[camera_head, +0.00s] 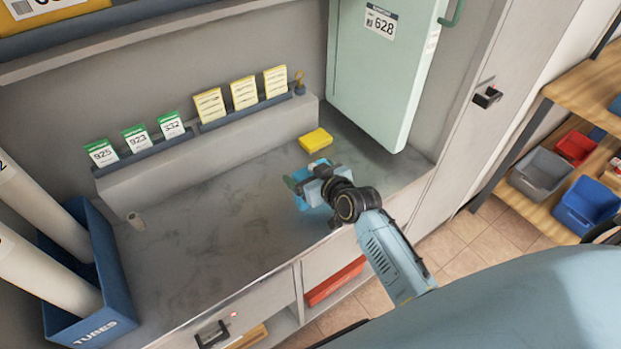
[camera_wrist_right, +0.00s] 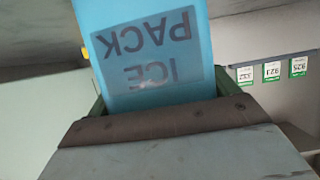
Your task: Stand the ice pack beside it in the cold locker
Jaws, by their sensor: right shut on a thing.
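The blue ice pack (camera_head: 313,168) is in my right gripper (camera_head: 304,186), above the grey marble counter in the head view. The right wrist view shows the ice pack (camera_wrist_right: 143,40) close up, its "ICE PACK" label upside down, with the right gripper (camera_wrist_right: 160,98) shut on it. The gripper covers part of the pack in the head view. A pale green door or panel (camera_head: 378,75) labelled 628 stands behind and to the right; I cannot tell whether it belongs to the cold locker. No locker interior shows clearly. My left gripper is not in view.
A yellow block (camera_head: 315,140) lies on the counter (camera_head: 215,225) just behind the gripper. Green and yellow cards stand on a ledge (camera_head: 210,150) at the back. A blue tubes box (camera_head: 105,290) is at left. Shelves with bins (camera_head: 541,172) are at right. The middle counter is mostly clear.

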